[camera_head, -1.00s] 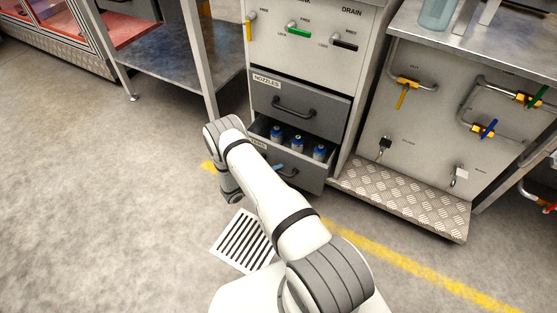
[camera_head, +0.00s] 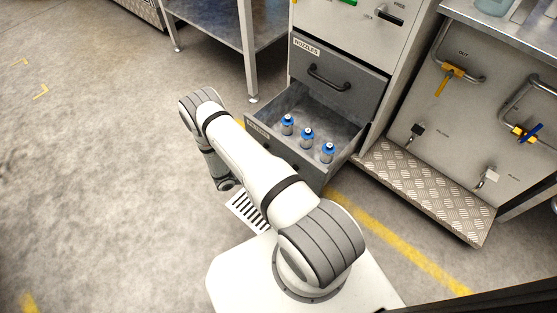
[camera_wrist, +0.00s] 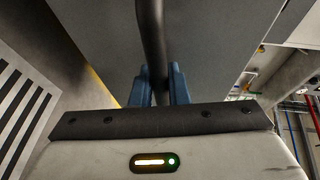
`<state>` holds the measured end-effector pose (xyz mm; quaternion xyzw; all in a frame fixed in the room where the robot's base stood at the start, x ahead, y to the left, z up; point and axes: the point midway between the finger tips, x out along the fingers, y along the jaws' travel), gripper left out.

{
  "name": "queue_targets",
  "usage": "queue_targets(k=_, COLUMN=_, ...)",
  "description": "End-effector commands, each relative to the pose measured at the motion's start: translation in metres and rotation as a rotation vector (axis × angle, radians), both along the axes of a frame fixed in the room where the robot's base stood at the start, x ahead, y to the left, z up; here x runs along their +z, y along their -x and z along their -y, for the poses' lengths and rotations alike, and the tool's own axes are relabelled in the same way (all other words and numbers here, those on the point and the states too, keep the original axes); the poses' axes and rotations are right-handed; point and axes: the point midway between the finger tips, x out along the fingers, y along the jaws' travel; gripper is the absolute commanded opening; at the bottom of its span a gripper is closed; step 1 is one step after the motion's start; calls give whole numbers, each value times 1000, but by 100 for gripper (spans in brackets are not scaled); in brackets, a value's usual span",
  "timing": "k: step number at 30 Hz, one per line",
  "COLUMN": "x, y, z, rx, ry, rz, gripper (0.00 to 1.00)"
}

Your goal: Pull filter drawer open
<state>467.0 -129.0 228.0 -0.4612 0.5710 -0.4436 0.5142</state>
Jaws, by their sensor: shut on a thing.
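The lower grey drawer (camera_head: 311,177) stands pulled out of the cabinet, with its inside floor showing. In the head view my arm hides the gripper.
The NOZZLES drawer (camera_head: 335,80) above is shut. A metal table (camera_head: 253,38) stands to the left. A tread-plate step (camera_head: 425,190) sits at the foot of the panel on the right. The floor at left is clear.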

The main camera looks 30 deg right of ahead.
Motion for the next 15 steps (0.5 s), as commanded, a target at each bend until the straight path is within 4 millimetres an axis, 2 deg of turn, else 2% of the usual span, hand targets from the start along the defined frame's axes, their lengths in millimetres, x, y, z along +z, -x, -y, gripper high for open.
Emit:
queue_targets(k=7, x=-1, y=2, z=3, rx=-10, ry=-2, rz=-1, gripper=0)
queue_targets(k=8, x=-1, y=1, z=3, rx=-10, ry=-3, rz=-1, gripper=15)
queue_targets(k=15, x=-1, y=1, z=4, rx=-12, ry=-3, rz=2, gripper=35)
